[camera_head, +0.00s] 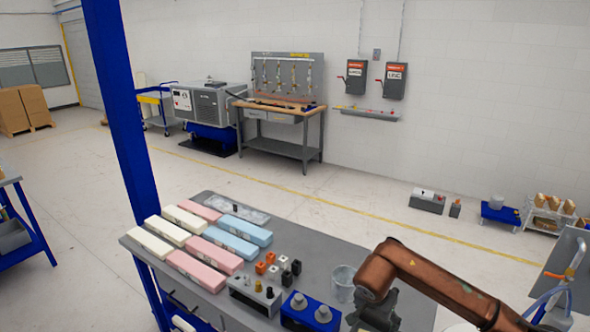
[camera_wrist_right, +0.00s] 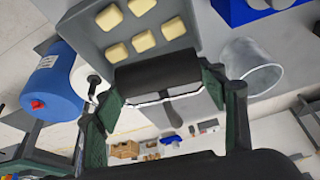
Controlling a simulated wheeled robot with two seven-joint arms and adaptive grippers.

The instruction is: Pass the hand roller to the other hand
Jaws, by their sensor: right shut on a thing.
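My right gripper (camera_head: 375,312) shows at the end of the copper-coloured arm, low and right of centre in the head view, over the table's near right side. In the right wrist view its green-sided fingers (camera_wrist_right: 168,92) are shut on the hand roller, a dark cylinder (camera_wrist_right: 158,69) lying across between the fingertips. A grey part with a dark strip shows just below the cylinder. The roller cannot be made out in the head view. My left gripper is in neither view.
The grey table (camera_head: 318,243) carries pink, cream and blue foam blocks (camera_head: 215,250), small coloured cubes, a grey device (camera_head: 254,293), a blue device (camera_head: 310,312) and a clear cup (camera_head: 343,279). A blue post (camera_head: 122,110) rises at the left. The wrist view shows a tray (camera_wrist_right: 85,38) of yellow pieces.

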